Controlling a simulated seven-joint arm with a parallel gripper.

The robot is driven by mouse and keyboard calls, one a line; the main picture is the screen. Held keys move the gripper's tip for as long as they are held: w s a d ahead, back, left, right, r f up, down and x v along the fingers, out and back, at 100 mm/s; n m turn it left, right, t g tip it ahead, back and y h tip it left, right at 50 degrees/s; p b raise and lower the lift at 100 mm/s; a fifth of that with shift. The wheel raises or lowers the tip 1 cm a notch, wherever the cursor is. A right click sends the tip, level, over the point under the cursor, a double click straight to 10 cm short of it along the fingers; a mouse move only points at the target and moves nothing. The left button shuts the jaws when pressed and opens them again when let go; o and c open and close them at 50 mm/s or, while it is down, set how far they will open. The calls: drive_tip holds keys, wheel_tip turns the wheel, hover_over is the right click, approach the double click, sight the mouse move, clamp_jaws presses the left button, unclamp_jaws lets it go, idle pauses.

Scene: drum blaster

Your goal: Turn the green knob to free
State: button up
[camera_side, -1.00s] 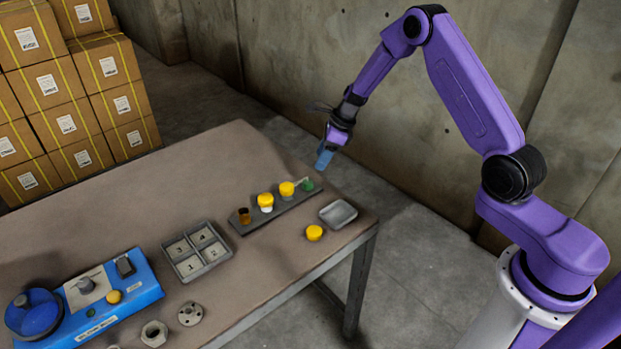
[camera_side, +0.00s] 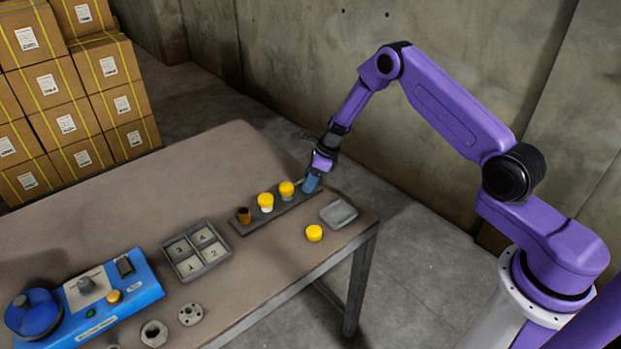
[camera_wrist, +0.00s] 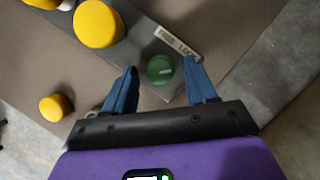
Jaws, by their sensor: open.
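The green knob (camera_wrist: 160,69) is on the end of a grey strip, with a pale pointer line on its top. A small label plate (camera_wrist: 178,44) with partly readable lettering stands beside it. My gripper (camera_wrist: 160,75) is open, with one blue finger on each side of the knob in the wrist view; I cannot tell whether either finger touches it. In the side view my gripper (camera_side: 312,183) is low over the far right end of the grey strip (camera_side: 278,214) and hides the knob.
Two yellow-capped jars (camera_side: 266,202) and a brown jar (camera_side: 244,215) stand along the strip. A loose yellow cap (camera_side: 314,233) and a grey tray (camera_side: 339,213) lie near the table's right edge. A numbered tray (camera_side: 197,251) and a blue machine (camera_side: 110,295) are further left.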

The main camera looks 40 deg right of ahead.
clamp_jaws()
drive_tip(key=c, duration=1.1)
unclamp_jaws()
drive_tip(key=shift+o, duration=0.2)
drive_tip(key=shift+n, duration=0.3)
drive_tip(key=n, duration=0.1)
drive_tip(key=n+g, duration=0.1)
drive_tip(key=n, duration=0.1)
drive_tip(key=shift+w+d+y, duration=0.15)
drive_tip(key=shift+w+y, duration=0.05)
drive_tip(key=shift+y, duration=0.2)
drive_tip(key=n+g, duration=0.2)
drive_tip(key=n, duration=0.3)
drive_tip(key=shift+w, duration=0.15)
drive_tip(key=n+g, duration=0.1)
drive_tip(key=n, duration=0.3)
drive_tip(key=shift+w+n+g, duration=0.15)
drive_tip(key=shift+n+g, duration=0.15)
drive_tip(key=shift+g, duration=0.1)
drive_tip(key=shift+w+n+g, duration=0.1)
drive_tip(key=shift+n+g, duration=0.4)
drive_tip(key=shift+n, duration=0.9)
drive_tip(key=shift+n+h, duration=0.3)
